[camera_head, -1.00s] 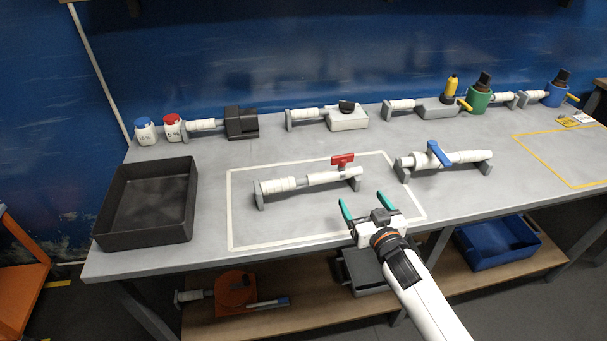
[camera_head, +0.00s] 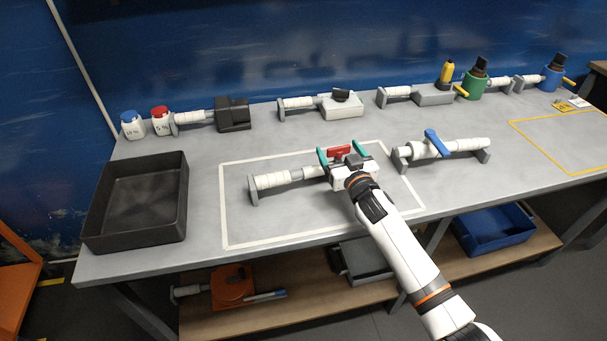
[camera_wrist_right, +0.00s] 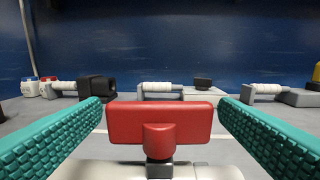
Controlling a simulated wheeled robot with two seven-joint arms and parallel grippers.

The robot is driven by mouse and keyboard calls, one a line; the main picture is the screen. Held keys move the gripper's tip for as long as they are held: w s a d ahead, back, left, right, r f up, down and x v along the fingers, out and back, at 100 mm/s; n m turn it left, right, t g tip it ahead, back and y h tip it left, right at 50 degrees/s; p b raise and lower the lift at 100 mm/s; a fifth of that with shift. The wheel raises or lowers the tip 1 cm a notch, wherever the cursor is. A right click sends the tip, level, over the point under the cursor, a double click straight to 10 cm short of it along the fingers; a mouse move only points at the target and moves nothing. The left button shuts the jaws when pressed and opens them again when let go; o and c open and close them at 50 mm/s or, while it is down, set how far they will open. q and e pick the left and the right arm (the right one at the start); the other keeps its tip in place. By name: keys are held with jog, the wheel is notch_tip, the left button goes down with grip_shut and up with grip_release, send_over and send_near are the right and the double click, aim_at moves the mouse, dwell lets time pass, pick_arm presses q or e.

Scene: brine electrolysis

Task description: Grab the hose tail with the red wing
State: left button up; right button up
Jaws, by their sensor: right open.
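The hose tail with the red wing (camera_head: 274,180) lies level on grey supports inside the white outline on the table. Its red wing (camera_head: 338,152) stands on top near its right end. My right gripper (camera_head: 341,153) is open, with one green fingertip on each side of the wing. In the right wrist view the red wing (camera_wrist_right: 160,122) sits centred between the open fingers, with visible gaps on both sides. Part of the white body shows below the wing, at the bottom edge. My gripper hides the right end of the hose tail in the head view. My left gripper is not seen.
A similar piece with a blue wing (camera_head: 437,143) lies close to the right of my right gripper. A black tray (camera_head: 92,240) stands at the left. Devices line the back, including a black one (camera_head: 233,113) and a white one (camera_head: 342,106). The front table strip is clear.

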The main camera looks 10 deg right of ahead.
jog(key=w, duration=0.2)
jog(key=shift+w+a+f, duration=0.1)
jog(key=shift+w+a, duration=0.05)
jog(key=shift+w, duration=0.15)
jog(key=c, duration=1.5)
